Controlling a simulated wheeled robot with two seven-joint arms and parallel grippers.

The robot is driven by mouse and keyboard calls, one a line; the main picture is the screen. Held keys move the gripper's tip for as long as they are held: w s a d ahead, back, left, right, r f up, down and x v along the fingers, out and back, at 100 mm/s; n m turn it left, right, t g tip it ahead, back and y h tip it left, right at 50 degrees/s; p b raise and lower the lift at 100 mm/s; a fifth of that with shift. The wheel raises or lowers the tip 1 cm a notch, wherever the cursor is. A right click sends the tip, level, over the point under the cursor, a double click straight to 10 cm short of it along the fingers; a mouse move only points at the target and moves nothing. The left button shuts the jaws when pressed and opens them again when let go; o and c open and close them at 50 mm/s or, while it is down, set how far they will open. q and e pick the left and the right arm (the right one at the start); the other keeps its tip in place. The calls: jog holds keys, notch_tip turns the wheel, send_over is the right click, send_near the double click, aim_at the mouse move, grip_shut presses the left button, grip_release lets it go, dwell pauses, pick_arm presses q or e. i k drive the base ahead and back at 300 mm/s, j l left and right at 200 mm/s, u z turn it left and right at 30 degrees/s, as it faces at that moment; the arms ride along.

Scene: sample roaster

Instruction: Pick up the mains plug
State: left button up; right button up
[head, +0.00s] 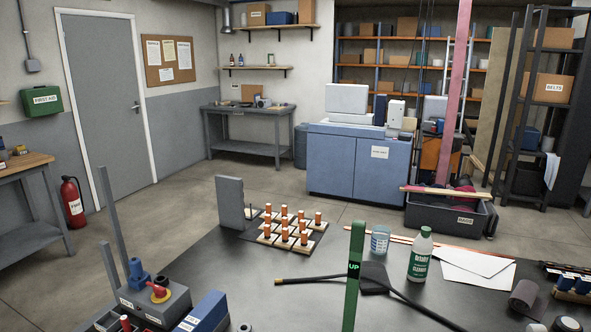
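I cannot make out a mains plug with certainty. A thin black rod or lead (312,280) with a light brownish left end lies on the dark table (290,310). It runs right to a flat black piece (374,272), behind a green upright post (353,285) marked "UP". Another black strip (425,308) runs from there to the front right. A grey box (160,308) with a red knob (159,293) and a blue part stands at the front left. Neither of my grippers shows in the head view.
Several orange-brown cylinders (285,234) stand on small bases by a grey upright block (230,203).

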aim_at(135, 263)
jog(key=j+z, duration=0.65)
jog(key=z, duration=0.15)
jog(key=j+z, duration=0.1)
jog(key=j, duration=0.4)
jog(key=k+j+z, duration=0.15)
jog(key=j, duration=0.35)
jog(key=k+j+z, duration=0.1)
jog(key=j, duration=0.4)
jog(key=k+j, duration=0.1)
jog(key=j, duration=0.65)
jog(key=k+j, duration=0.15)
jog(key=j, duration=0.25)
jog(key=k+j, duration=0.1)
jog(key=j, duration=0.25)
jog(key=z, duration=0.05)
